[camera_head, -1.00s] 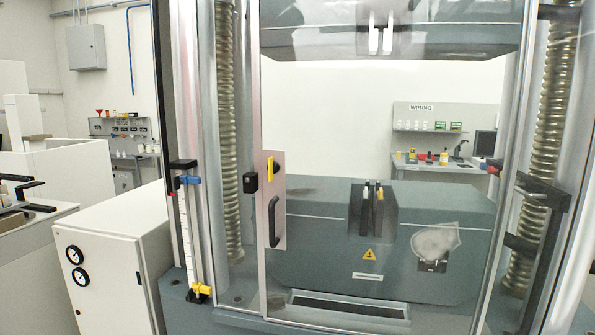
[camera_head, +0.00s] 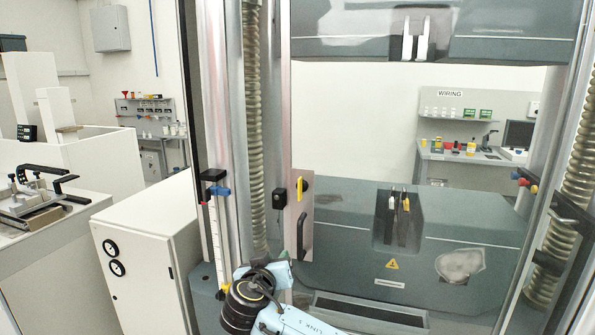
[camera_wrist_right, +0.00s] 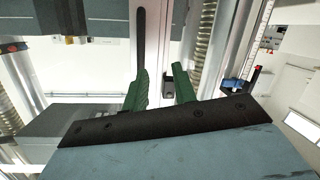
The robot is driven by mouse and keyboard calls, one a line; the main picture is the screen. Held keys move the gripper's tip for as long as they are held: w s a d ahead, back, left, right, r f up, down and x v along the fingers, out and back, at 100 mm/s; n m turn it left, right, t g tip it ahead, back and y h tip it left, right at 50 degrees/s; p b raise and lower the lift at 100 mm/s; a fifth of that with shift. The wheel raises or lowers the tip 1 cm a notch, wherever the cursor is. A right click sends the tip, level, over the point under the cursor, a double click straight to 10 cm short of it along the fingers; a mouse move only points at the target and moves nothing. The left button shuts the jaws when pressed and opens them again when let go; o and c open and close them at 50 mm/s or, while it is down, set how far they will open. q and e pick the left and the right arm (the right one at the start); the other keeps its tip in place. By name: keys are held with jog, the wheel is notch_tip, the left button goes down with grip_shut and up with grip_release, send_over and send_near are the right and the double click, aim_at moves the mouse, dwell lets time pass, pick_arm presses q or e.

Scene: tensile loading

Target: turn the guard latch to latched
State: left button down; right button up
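The guard latch (camera_head: 300,190) is a yellow bar standing upright on a pale plate at the guard door's left edge, above the black door handle (camera_head: 301,228). A black block (camera_head: 279,198) sits just left of it on the frame. My right arm enters the head view from the bottom, below the handle; its fingertips cannot be made out there. In the right wrist view my right gripper (camera_wrist_right: 161,76) has its two green fingers apart, with the black block (camera_wrist_right: 168,84) showing beyond the gap. The latch is not visible there, perhaps hidden by the left finger. My left gripper is out of view.
The grey testing machine (camera_head: 450,225) stands behind the clear door. A post with a blue clamp (camera_head: 217,191) is left of the latch. A white cabinet (camera_head: 150,265) with gauges stands at lower left. The space before the latch is clear in the head view.

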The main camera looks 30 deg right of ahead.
aim_at(299, 185)
notch_tip(299, 185, up, 14)
jog(key=s+f+m+h+p, duration=0.1)
jog(key=s+m+h, duration=0.1)
jog(key=m+h, duration=0.15)
jog(key=shift+m+y, duration=0.25)
jog(key=shift+m, duration=0.3)
jog(key=shift+r+p+x, duration=0.2)
jog(key=shift+p+x, duration=0.5)
jog(key=shift+x, duration=1.45)
jog(key=shift+r+p+x, duration=0.15)
jog(key=shift+p+x, duration=0.6)
jog(key=shift+x, duration=1.4)
jog(key=shift+r+p+x, duration=0.2)
jog(key=shift+p+x, duration=0.5)
jog(key=shift+x, duration=1.45)
grip_shut()
